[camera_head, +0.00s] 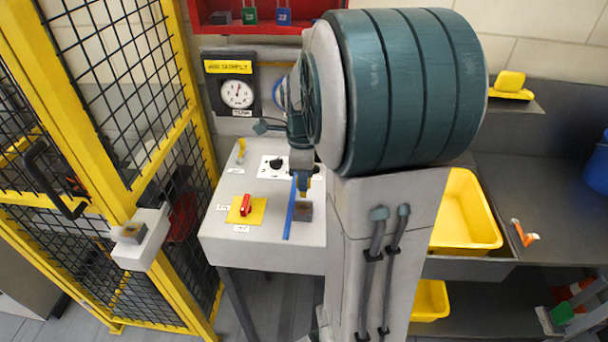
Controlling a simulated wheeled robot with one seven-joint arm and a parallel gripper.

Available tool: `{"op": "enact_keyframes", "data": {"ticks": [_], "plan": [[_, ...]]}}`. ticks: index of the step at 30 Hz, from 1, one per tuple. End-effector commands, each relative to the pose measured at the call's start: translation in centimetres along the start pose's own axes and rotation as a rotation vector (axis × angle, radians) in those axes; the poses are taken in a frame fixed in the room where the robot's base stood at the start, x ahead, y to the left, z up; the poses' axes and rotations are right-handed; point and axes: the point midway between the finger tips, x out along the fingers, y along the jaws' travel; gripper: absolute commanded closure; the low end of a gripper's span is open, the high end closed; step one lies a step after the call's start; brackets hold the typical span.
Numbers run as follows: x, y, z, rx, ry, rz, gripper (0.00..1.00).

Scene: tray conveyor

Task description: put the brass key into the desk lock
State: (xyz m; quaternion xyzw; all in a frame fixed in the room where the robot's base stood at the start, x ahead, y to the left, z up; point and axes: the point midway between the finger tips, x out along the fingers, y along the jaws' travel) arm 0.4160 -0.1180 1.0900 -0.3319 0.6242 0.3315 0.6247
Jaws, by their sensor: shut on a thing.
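My gripper (303,181) points down over the right part of the grey desk (262,258), mostly hidden by my own arm. It appears shut on a small yellow-brass piece, the brass key (317,188), of which only a bit shows. The desk lock (303,212), a small dark grey block with a brownish top, sits on the desk just below the gripper. A thin blue strip (289,212) runs along the lock's left side. I cannot tell whether the key touches the lock or is in it.
On the desk are a red switch on a yellow plate (238,215), a white panel with black knobs (268,167) and an upright yellow item (241,147). A yellow mesh fence (125,190) with another lock box (140,240) stands left. Yellow bins (466,235) are on the right.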

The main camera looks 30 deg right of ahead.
Motion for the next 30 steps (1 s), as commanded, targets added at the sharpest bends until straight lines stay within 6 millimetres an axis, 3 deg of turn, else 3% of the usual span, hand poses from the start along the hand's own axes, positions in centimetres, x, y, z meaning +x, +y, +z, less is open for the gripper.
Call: {"op": "enact_keyframes", "data": {"ticks": [3, 9, 30], "plan": [[1.6, 0.0, 0.0, 0.000, 0.000, 0.001, 1.00], [2.6, 0.0, 0.0, 0.000, 0.000, 0.001, 1.00], [2.6, -0.1, 0.0, 0.000, 0.000, 0.001, 1.00]]}}
